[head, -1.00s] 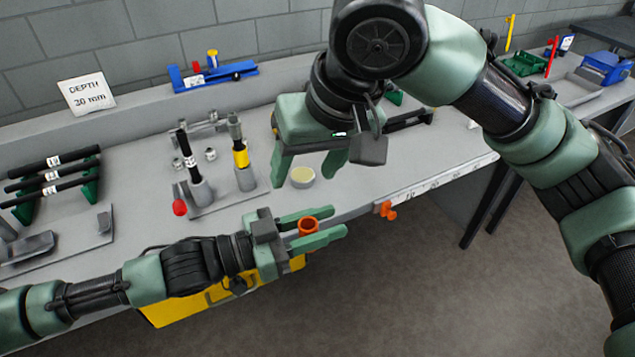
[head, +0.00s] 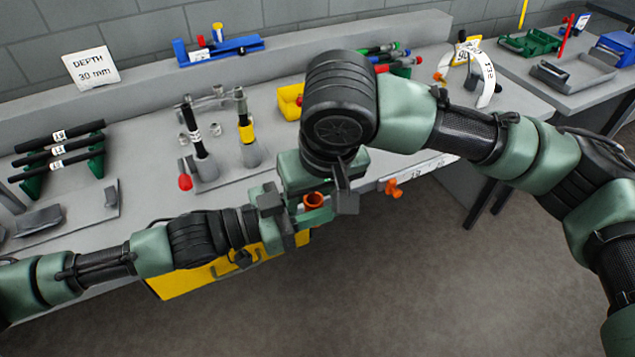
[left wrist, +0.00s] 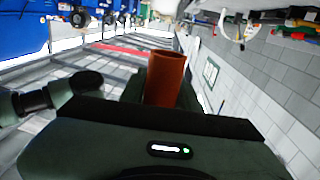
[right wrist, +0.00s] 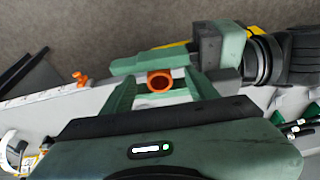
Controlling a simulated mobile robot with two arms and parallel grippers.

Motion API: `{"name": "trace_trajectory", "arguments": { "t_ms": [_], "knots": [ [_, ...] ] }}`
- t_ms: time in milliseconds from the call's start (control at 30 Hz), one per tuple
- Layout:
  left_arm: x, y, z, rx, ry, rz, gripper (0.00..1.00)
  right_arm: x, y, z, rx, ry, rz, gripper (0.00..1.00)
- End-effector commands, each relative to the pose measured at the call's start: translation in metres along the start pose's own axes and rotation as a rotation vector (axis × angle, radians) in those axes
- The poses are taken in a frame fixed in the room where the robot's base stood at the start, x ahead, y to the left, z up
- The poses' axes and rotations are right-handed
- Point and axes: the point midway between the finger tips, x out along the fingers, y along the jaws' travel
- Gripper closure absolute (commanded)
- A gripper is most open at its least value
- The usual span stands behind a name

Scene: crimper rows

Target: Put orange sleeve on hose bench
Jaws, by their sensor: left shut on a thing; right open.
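The orange sleeve (head: 314,200) is a short open tube held beyond the front edge of the grey bench (head: 150,150). My left gripper (head: 308,212) is shut on it. The sleeve also shows in the left wrist view (left wrist: 164,80), standing up from the fingers. My right gripper (right wrist: 164,88) is open; in the right wrist view its two fingers stand on either side of the sleeve (right wrist: 160,81), apart from it as far as I can see. In the head view my right wrist hides most of these fingers.
An upright black hose (head: 198,140) and one with a yellow band (head: 246,128) stand in a holder behind the grippers. Black hoses (head: 58,147) lie on a green rack at left. A yellow bin (head: 290,101) stands behind my right arm. An orange clip (head: 393,187) sits on the bench edge.

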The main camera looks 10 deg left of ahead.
Motion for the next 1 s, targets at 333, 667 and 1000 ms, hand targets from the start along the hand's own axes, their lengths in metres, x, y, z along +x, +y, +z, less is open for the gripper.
{"name": "trace_trajectory", "arguments": {
  "t_ms": [333,667,1000],
  "knots": [
    [0.0,0.0,-0.0001,0.0,0.0,0.0,1.0,0.0063,0.0002,0.0,-0.001,0.0,0.0,0.41],
    [0.0,0.0,-0.0001,0.0,0.0,0.0,0.57,0.006,-0.0002,0.0,-0.001,0.0,-0.001,1.0],
    [-0.0001,0.0,0.0,0.0,0.0,0.0,0.43,0.0059,-0.0001,0.0,-0.001,0.0,0.0,1.0]
  ]
}}
